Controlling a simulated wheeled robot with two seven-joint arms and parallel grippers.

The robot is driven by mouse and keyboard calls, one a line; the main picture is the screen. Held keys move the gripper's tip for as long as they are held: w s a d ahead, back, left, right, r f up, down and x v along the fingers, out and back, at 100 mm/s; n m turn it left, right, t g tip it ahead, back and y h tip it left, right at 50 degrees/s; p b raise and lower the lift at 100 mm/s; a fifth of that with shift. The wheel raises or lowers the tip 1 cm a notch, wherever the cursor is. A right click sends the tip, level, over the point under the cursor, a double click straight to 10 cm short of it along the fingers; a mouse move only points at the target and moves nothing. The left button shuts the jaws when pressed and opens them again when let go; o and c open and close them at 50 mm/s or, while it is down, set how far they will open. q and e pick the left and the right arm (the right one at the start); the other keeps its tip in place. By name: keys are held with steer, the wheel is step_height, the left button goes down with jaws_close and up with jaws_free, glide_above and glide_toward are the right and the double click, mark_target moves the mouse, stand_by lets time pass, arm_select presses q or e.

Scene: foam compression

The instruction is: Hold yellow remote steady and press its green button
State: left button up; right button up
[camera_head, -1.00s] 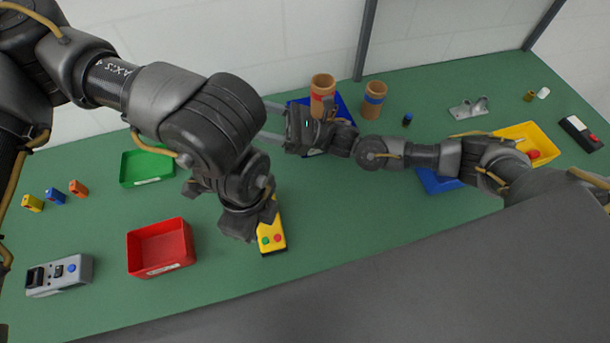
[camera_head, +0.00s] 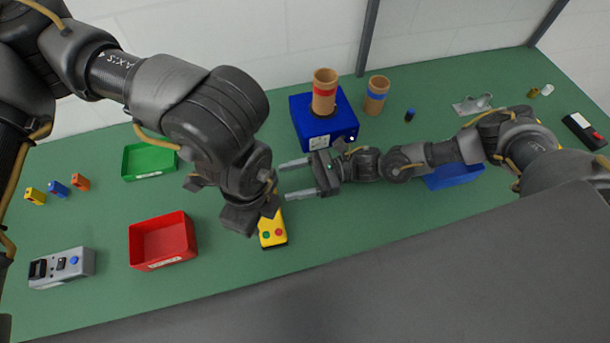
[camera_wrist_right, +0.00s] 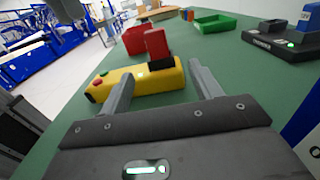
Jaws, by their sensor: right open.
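The yellow remote (camera_head: 273,240) lies on the green table, its far part hidden under my left gripper in the head view. Its green button (camera_head: 265,235) and red button (camera_head: 279,232) show at the near end. The remote also shows whole lengthwise in the right wrist view (camera_wrist_right: 150,88), with an upright red piece (camera_wrist_right: 157,42) on a dark base at its far side. My left gripper (camera_head: 255,222) is over the remote's far part; its fingertips and any grip are hidden. My right gripper (camera_head: 297,180) is open and empty, right of the remote, fingers pointing left.
A red tray (camera_head: 190,243) stands left of the remote, a green tray (camera_head: 128,165) behind it. A blue box (camera_head: 342,127) with a brown cylinder (camera_head: 324,90) stands behind my right gripper. A grey device (camera_head: 78,263) lies at far left.

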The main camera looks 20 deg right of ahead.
steer(key=a, duration=0.7)
steer(key=shift+w+a, duration=0.15)
steer(key=shift+a, duration=0.15)
steer(key=c, duration=1.2)
arm_select(q)
jaws_close()
arm_select(e)
steer(key=shift+c, duration=0.2)
stand_by(0.4)
